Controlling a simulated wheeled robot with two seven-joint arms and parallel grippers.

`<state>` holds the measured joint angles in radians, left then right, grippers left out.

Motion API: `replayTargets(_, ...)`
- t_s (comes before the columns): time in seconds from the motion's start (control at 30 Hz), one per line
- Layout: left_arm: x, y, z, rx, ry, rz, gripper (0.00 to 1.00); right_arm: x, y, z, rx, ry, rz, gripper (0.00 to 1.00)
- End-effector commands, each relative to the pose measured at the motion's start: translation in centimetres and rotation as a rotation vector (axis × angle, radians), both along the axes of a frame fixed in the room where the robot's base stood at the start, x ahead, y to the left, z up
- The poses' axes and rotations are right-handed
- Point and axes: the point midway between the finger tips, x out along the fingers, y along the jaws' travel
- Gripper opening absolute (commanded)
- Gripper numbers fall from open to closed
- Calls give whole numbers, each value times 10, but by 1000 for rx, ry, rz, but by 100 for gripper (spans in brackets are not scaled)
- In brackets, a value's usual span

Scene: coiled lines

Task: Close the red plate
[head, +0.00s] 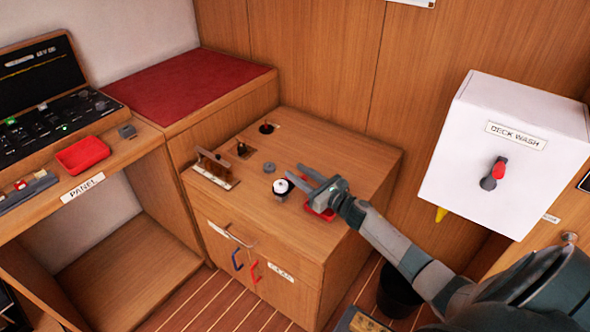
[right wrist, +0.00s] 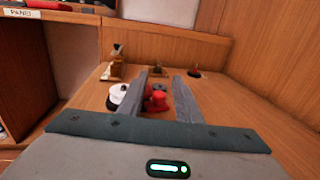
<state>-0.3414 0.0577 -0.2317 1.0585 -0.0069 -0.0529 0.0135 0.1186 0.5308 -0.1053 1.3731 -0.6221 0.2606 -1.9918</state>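The red plate (head: 323,213) shows partly on top of the wooden cabinet, mostly hidden under my right gripper in the head view. In the right wrist view a red fitting with a raised knob (right wrist: 158,101) shows between and beyond the fingers; its lower part is hidden. I cannot tell whether it is fully seated. My right gripper (head: 294,177) is open and empty, its fingers pointing left above the cabinet top. In the right wrist view the fingers (right wrist: 161,97) stand apart with a clear gap. My left gripper is not in view.
A white-topped round fitting (head: 281,187) stands left of the red plate. A wooden rack (head: 214,170), a grey disc (head: 269,167) and a dark fitting (head: 266,127) are on the cabinet top (head: 345,158). A white DECK WASH box (head: 470,140) hangs at right. A red tray (head: 82,155) is on the panel shelf.

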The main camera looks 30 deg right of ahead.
Motion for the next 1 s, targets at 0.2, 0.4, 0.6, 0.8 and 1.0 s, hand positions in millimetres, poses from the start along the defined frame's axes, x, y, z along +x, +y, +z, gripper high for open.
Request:
replayTargets(0.2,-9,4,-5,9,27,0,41,16,4,0,2,0,0,31)
replayTargets(0.4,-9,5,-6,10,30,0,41,18,5,0,1,0,0,31)
replayTargets(0.6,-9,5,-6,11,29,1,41,18,5,0,1,0,0,24)
replayTargets(0.8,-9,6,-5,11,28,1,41,18,5,0,1,0,0,0)
replayTargets(1.0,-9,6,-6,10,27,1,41,18,5,-1,1,0,-8,0)
